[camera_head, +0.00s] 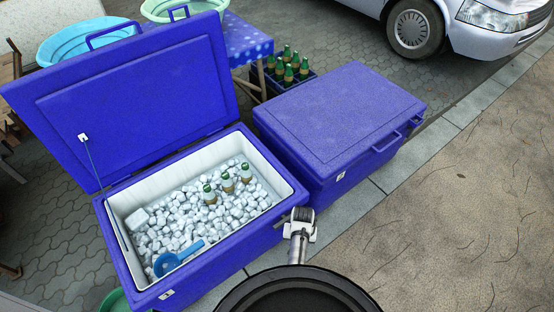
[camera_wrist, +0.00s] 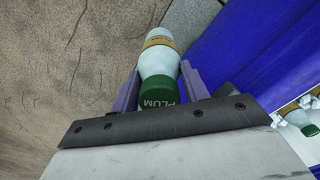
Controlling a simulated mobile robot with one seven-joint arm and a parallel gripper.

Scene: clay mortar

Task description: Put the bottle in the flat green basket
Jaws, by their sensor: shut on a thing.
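In the wrist view my gripper (camera_wrist: 159,84) is shut on a bottle (camera_wrist: 157,62) with a green cap lettered PLUM, a pale body and a tan label. The fingers sit on either side of it near the cap. In the head view my arm's end (camera_head: 299,222) is just right of the open cooler; the held bottle cannot be made out there. A pale green round basket (camera_head: 184,8) is at the top edge, and part of a green round container (camera_head: 114,301) shows at the bottom left. I cannot tell which is the flat basket.
The open blue cooler (camera_head: 285,183) holds ice, several bottles (camera_head: 227,182) and a blue scoop (camera_head: 178,258). A closed blue cooler (camera_head: 340,115) stands beside it. Behind are a blue basin (camera_head: 80,42), a bottle crate (camera_head: 283,72) and a van (camera_head: 480,25). Ground at right is clear.

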